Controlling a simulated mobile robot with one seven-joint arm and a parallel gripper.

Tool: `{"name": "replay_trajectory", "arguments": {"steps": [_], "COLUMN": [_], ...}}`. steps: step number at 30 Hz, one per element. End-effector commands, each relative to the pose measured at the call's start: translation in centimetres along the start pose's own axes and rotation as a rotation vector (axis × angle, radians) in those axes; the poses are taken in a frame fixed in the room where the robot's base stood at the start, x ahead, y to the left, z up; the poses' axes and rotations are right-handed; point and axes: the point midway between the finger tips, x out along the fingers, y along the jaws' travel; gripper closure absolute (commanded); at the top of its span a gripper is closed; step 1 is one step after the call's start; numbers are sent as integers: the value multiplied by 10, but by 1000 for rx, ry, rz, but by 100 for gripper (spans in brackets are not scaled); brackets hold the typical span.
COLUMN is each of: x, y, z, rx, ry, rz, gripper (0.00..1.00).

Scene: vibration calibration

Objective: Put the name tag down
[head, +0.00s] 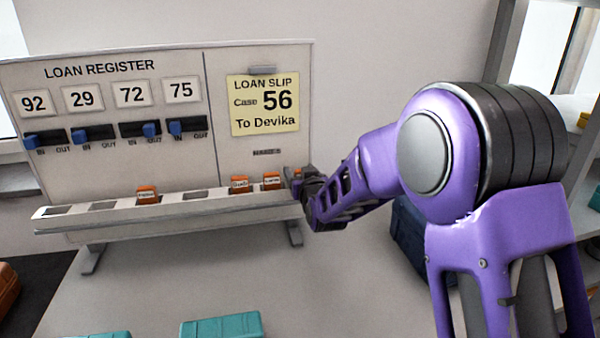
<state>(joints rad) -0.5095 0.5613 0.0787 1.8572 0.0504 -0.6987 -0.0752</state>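My gripper (300,185) is at the right end of the name ledge (172,211) of the loan register board. A small orange name tag (296,172) shows at its fingertips, partly hidden by them. I cannot tell whether the fingers are shut on this tag or whether it touches the ledge. Other orange name tags stand in the ledge: one left of centre (147,194), one right of centre (239,184) and one (271,181) just left of my gripper. Their lettering is too small to read surely. Dark empty slots show between and left of them.
The loan register board (130,125) has case numbers 92, 29, 72, 75 over blue sliders. A yellow loan slip (264,104) reads Case 56, To Devika. Teal cases (222,327) lie at the front edge; a dark blue case (408,232) is behind my arm. The table's middle is clear.

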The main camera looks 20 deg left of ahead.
Motion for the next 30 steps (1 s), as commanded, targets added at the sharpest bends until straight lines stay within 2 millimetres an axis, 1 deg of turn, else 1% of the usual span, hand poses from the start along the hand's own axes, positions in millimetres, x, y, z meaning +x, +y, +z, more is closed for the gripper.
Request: {"name": "replay_trajectory", "arguments": {"steps": [1, 2, 10, 14, 17, 24, 27, 30], "x": [0, 0, 0, -1, -15, -67, -87, -103], "y": [0, 0, 0, 0, 0, 0, 0, 0], "z": [0, 0, -1, -7, -4, -4, -4, -4], "rx": [0, 0, 0, 0, 0, 0, 0, 0], "ry": [0, 0, 0, -1, -1, 0, 1, 0], "rz": [0, 0, 0, 0, 0, 0, 0, 0], "gripper": [24, 21, 21, 21, 21, 21, 21, 21]}}
